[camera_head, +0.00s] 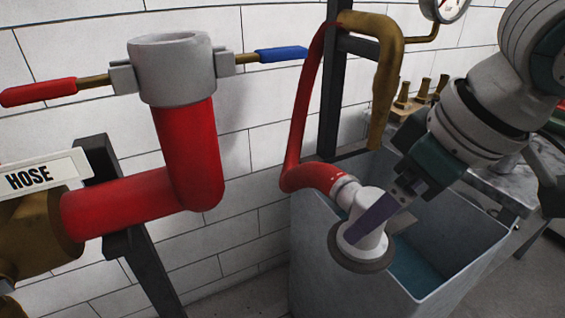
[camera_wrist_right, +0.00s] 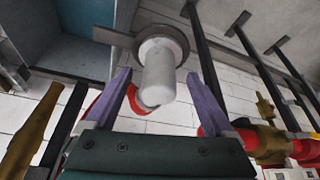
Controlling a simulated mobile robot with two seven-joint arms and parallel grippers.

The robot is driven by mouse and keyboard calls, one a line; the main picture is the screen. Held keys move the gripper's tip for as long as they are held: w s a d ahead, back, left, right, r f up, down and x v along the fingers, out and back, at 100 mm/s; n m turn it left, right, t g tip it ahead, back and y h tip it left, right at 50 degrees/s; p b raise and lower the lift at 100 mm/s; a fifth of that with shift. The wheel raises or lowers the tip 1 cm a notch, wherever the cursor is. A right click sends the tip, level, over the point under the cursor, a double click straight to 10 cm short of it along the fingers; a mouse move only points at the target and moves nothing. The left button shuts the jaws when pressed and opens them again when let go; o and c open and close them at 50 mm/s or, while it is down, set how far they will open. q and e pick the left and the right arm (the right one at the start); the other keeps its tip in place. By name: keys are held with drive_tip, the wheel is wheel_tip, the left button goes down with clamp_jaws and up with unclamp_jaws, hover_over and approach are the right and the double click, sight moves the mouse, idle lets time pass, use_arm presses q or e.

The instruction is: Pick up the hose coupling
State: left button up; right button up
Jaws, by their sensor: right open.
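The hose coupling (camera_head: 365,224) is a pale grey-white cylinder with a wider darker flange at its lower end. It hangs tilted at the end of the red hose (camera_head: 297,130), over the near rim of the grey tank. My right gripper (camera_head: 374,232) comes in from the upper right, with one purple finger crossing in front of the coupling. In the right wrist view, the open purple fingers (camera_wrist_right: 158,74) stand on either side of the coupling (camera_wrist_right: 160,78), with visible gaps. Part of the hose shows behind it. My left gripper is not in view.
The open grey tank (camera_head: 440,277) stands below the coupling. A brass hook (camera_head: 386,75) on a dark post supports the hose. At left are a red pipe (camera_head: 185,150), a grey collar (camera_head: 172,65) with red and blue levers, and a HOSE sign (camera_head: 35,178).

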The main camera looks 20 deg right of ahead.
drive_tip(key=x, duration=0.3)
drive_tip(key=shift+w+a+f, duration=0.1)
drive_tip(key=shift+w+f, duration=0.1)
clamp_jaws()
idle(0.5)
